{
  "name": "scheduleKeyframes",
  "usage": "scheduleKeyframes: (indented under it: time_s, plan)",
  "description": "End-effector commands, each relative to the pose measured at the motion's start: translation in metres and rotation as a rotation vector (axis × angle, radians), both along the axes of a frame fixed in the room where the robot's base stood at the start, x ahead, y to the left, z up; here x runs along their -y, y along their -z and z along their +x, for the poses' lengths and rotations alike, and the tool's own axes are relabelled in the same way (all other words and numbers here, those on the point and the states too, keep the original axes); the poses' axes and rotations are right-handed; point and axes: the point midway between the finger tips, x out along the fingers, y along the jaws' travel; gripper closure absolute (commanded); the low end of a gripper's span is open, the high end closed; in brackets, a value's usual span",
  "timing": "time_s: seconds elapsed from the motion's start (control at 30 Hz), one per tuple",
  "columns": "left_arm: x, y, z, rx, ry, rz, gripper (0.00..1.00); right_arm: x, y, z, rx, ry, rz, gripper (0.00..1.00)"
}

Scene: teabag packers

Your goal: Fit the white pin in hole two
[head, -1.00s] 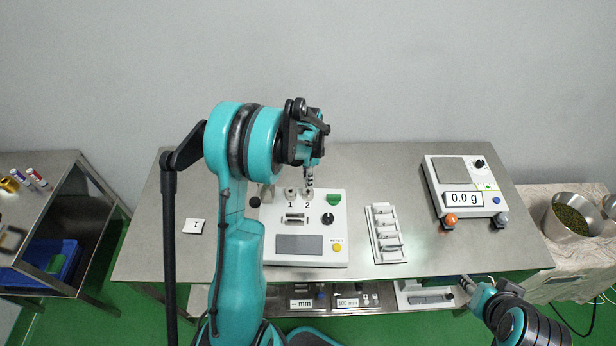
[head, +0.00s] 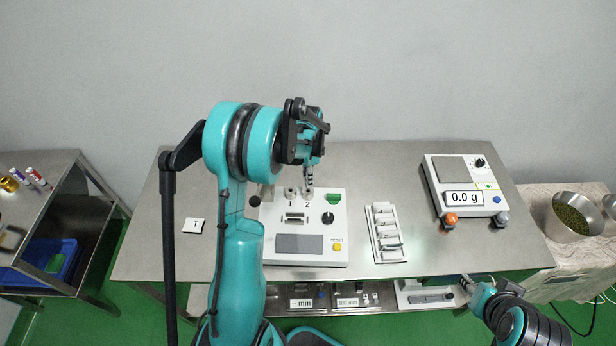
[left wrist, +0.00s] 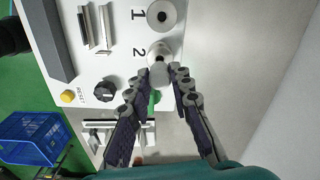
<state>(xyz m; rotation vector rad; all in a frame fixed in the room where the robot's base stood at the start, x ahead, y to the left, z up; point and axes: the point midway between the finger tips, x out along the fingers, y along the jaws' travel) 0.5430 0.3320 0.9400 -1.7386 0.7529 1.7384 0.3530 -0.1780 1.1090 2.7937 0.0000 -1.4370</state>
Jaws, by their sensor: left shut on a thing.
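My left gripper (head: 309,180) points down over the top edge of the white machine (head: 335,255), at the label 2. In the left wrist view its fingers (left wrist: 172,78) are shut on the white pin (left wrist: 159,73), whose round end faces the camera. The pin is in line with the socket of hole two (left wrist: 158,50), beside the 2. I cannot tell how deep the pin sits in it. Hole one (left wrist: 162,14) shows as a round white socket with a dark centre. My right gripper (head: 467,284) is low at the table's front edge; its fingers are too small to read.
A white rack (head: 387,255) with several packets lies right of the machine. A scale (head: 465,197) reading 0.0 g stands further right. A dark knob (left wrist: 105,91) and a green part (left wrist: 153,101) are near the left fingers. A card (head: 193,226) lies at left.

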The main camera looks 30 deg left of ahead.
Motion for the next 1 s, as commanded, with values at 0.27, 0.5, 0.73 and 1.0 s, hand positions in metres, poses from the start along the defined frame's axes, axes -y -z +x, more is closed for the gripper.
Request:
scheduleKeyframes:
  time_s: [0.27,0.5,0.73,1.0]
  plan:
    - [0.0000,0.0006,0.0000,0.000,0.000,0.000,1.00,0.0000,0.0022,0.0000,0.000,0.000,0.000,0.60]
    - [0.0000,0.0000,0.0000,0.000,0.000,0.000,1.00,0.0000,0.0029,0.0000,0.000,0.000,0.000,0.60]
    - [0.0000,0.0000,0.0000,0.000,0.000,0.000,1.00,0.0000,0.0029,0.0000,0.000,0.000,0.000,0.60]
    - [0.0001,0.0006,-0.0001,0.000,0.000,0.000,1.00,0.0000,0.0062,0.0000,0.000,0.000,0.000,0.60]
